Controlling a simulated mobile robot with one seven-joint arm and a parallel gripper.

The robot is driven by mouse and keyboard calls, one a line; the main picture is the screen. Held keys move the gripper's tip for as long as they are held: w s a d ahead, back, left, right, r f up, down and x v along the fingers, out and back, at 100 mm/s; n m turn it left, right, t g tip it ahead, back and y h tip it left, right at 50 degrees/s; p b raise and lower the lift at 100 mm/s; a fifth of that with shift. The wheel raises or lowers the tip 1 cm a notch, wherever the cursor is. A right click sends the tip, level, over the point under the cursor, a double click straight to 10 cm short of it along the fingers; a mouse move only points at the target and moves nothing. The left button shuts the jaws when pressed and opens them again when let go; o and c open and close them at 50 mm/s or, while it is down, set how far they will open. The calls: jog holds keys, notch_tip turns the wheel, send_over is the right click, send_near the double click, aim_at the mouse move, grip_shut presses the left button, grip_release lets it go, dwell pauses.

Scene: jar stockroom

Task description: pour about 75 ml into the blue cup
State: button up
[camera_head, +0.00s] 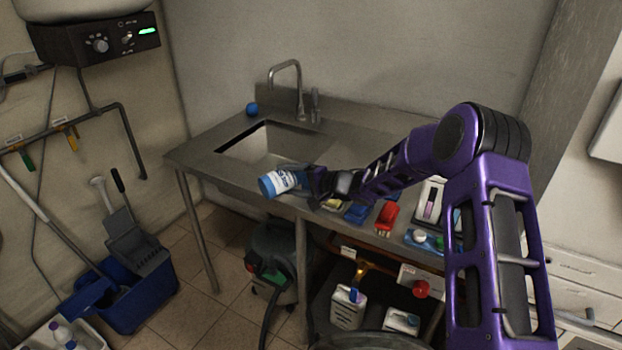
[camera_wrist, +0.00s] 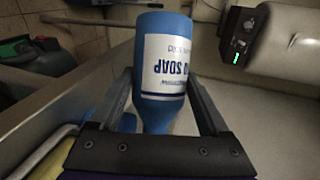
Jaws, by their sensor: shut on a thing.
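My gripper (camera_head: 305,180) is shut on a blue bottle (camera_head: 267,187) with a white label, held over the front edge of the sink counter. The bottle is tilted far over in the head view. In the wrist view the bottle (camera_wrist: 165,25) sits between my two fingers (camera_wrist: 160,98), and its label reads "SOAP". Its mouth and contents are not visible. A small blue round thing (camera_head: 252,108) stands at the back left of the counter; I cannot tell if it is the blue cup. No cup is clearly seen in the wrist view.
The steel counter (camera_head: 203,155) has a sink basin (camera_head: 262,145) and a tall faucet (camera_head: 298,85). A red item (camera_head: 386,215), a blue item (camera_head: 356,213) and other small things crowd its front right. A vacuum (camera_head: 277,258) stands below; a blue bucket (camera_head: 140,302) is at left.

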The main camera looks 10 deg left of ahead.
jog(key=shift+r+m, duration=0.3)
dwell(0.4)
jog(key=shift+s+a+r, duration=0.1)
jog(key=shift+s+a, duration=0.1)
jog(key=shift+a, duration=0.05)
dwell(0.4)
jog(key=shift+d+r+m+y, duration=0.1)
jog(key=shift+r+m+y, duration=0.4)
jog(key=shift+m, duration=0.2)
dwell(1.8)
jog(key=f+n, duration=0.1)
jog(key=f+n+h, duration=0.1)
jog(key=a+f+n, duration=0.1)
jog(key=shift+s+h, duration=0.4)
jog(key=shift+s+f+n+t+h+b, duration=0.1)
jog(key=shift+f+n+t+h+b, duration=0.3)
jog(key=shift+b, duration=0.45)
jog(key=shift+n, duration=0.3)
jog(key=shift+h, duration=0.3)
